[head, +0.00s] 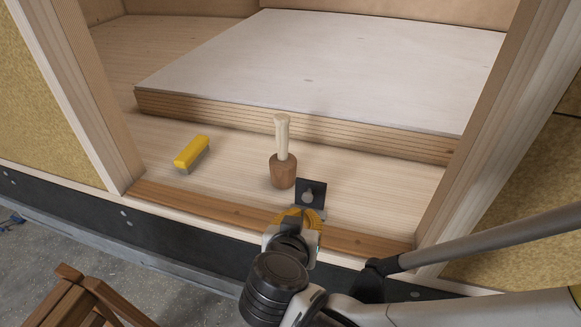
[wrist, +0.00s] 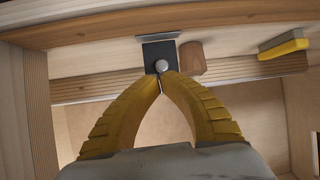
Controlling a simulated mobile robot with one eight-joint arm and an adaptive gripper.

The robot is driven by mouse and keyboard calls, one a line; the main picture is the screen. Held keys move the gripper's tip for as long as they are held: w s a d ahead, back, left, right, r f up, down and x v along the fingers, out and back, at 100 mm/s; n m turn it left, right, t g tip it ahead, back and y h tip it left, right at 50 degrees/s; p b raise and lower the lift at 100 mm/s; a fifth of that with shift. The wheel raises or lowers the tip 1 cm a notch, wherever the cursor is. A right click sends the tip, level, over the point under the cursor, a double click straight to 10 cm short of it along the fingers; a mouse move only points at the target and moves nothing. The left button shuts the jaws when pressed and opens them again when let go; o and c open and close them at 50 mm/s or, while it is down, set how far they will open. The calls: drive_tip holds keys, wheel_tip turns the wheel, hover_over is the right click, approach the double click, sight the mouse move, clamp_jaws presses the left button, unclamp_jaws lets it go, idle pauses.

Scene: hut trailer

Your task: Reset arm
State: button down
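My gripper (head: 302,212) has yellow fingers and reaches down over the front of the wooden floor. In the wrist view, the fingertips (wrist: 161,76) come together at the grey round knob of a small black square plate (wrist: 150,51). The plate (head: 318,187) shows just beyond the fingers in the head view. A metal strip runs along one edge of it in the wrist view. The fingers look closed on the knob, and the grip itself is partly hidden.
A wooden mallet (head: 283,172) stands head down, close to the plate, with its handle upward. A yellow brush (head: 191,151) lies further left. A pale raised platform (head: 320,60) is behind them. Wooden door posts (head: 486,120) stand on both sides. A wooden stool (head: 95,300) is at lower left.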

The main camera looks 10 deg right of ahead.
drive_tip(key=shift+w, duration=0.15)
drive_tip(key=s+d+r+n+g+y, duration=0.1)
drive_tip(key=s+d+g+y, duration=0.1)
drive_tip(key=d, duration=0.4)
drive_tip(key=s+d+r+n+g+y, duration=0.1)
drive_tip(key=s+d+r+n+g, duration=0.1)
drive_tip(key=s+d, duration=0.2)
drive_tip(key=shift+d+y, duration=0.4)
drive_tip(key=shift+d, duration=0.7)
